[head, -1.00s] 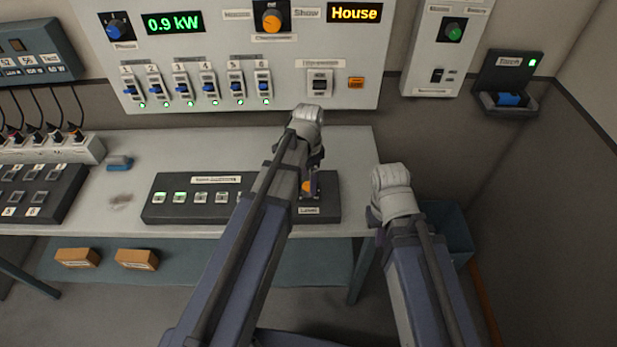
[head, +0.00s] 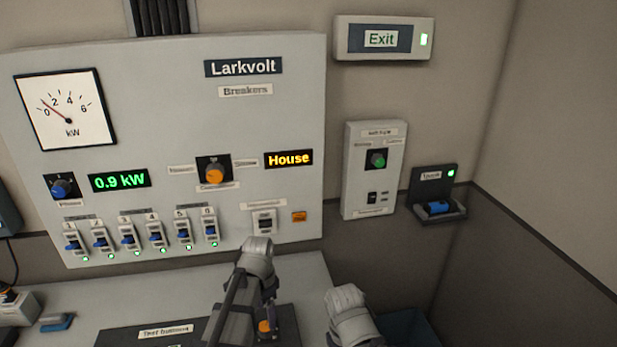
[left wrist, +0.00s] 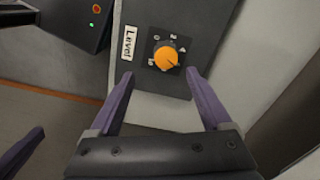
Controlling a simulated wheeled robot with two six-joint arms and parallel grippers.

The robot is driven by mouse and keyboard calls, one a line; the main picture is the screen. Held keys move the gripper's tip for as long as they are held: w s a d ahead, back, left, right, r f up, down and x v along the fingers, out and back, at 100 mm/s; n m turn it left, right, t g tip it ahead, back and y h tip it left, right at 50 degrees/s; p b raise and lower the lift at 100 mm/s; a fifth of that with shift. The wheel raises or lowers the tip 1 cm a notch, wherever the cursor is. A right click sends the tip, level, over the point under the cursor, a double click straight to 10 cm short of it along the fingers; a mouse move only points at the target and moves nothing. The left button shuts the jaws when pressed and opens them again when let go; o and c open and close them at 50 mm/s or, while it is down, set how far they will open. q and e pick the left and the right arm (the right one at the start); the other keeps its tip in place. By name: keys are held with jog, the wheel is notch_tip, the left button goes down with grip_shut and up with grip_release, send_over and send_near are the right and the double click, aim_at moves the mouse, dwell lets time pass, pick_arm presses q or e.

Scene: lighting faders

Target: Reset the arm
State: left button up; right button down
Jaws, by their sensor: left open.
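My left gripper (left wrist: 160,76) is open and empty in the left wrist view. Its two purple fingertips are apart, just short of the orange Level knob (left wrist: 166,57) on a dark box. In the head view my left wrist comes over the table, with the gripper (head: 269,306) pointing down by the same orange knob (head: 265,326). My right wrist is at the bottom of the head view, its jaws hidden. A purple finger, likely of my right gripper (left wrist: 20,153), shows at the left edge of the left wrist view.
The Larkvolt breaker panel (head: 240,120) fills the wall, with a row of switches, an orange selector knob (head: 213,175), and displays reading 0.9 kW and House. Right of it are a grey switch box (head: 358,200) and a small dark holder (head: 430,190). A blue object (head: 57,322) lies on the table.

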pick_arm(q)
jog(key=s+d+n+y, duration=0.1)
jog(key=s+d+n, duration=0.6)
jog(key=s, duration=0.7)
jog(key=d, duration=0.2)
jog(key=shift+d, duration=0.4)
jog(key=shift+w, duration=0.1)
